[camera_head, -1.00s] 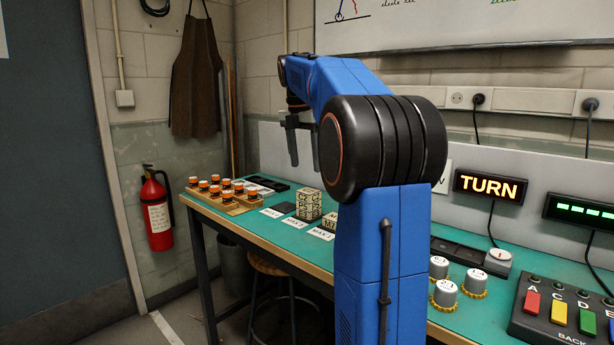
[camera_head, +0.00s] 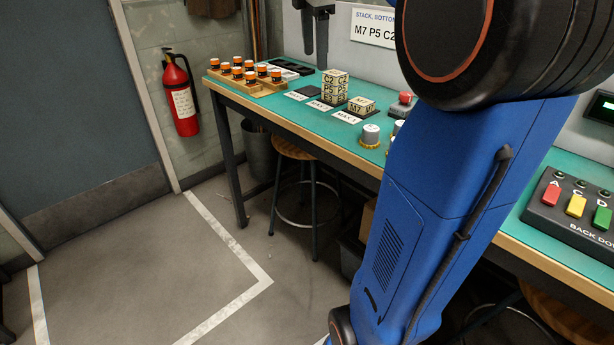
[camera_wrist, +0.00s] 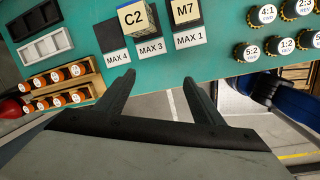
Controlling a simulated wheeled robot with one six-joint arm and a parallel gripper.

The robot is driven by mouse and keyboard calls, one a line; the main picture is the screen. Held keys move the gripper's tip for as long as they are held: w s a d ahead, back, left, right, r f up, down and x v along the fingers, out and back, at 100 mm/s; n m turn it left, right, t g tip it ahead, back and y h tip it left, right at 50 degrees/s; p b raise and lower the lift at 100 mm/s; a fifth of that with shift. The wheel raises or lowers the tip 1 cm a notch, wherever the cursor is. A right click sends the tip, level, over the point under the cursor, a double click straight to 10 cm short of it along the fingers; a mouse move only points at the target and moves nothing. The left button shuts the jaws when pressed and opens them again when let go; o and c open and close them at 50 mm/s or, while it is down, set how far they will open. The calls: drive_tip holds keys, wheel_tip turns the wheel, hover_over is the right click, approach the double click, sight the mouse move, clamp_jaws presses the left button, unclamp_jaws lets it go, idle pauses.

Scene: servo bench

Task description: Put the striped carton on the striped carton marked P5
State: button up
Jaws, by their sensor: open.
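A stack of cream and dark striped cartons (camera_head: 334,88) stands on the middle pad, behind the label MAX 3. Its upper carton is marked C2, and P5 shows on the face below. In the wrist view the top carton marked C2 (camera_wrist: 133,17) hides those under it. A single carton marked M7 (camera_head: 361,106) stands to its right at the label MAX 1; it also shows in the wrist view (camera_wrist: 185,12). My gripper (camera_head: 316,58) is above and behind the stack in the head view, pointing down. In the wrist view its fingers (camera_wrist: 158,80) are apart and empty.
The left pad (camera_head: 301,95) at MAX 4 is bare. Orange-topped bottles in wooden racks (camera_head: 266,86) stand at the left. Grey knobs (camera_head: 370,134) and a button box (camera_head: 580,203) are at the right. A sign (camera_head: 373,27) reads M7 P5 C2.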

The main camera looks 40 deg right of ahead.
drive_tip(key=s+a+f+m+t, duration=0.1)
drive_tip(key=s+a+f+m, duration=0.6)
drive_tip(key=s+a+f, duration=0.2)
drive_tip(key=s+a+f+m+t+y, duration=0.1)
drive_tip(key=s+a+f+m, duration=0.6)
drive_tip(key=s+f, duration=0.7)
wheel_tip(320, 180, down, 4)
drive_tip(key=a+t, duration=0.1)
drive_tip(key=a, duration=0.1)
drive_tip(key=shift+a+m+y, duration=0.3)
drive_tip(key=shift+a+m, duration=0.05)
drive_tip(key=shift+m, duration=0.05)
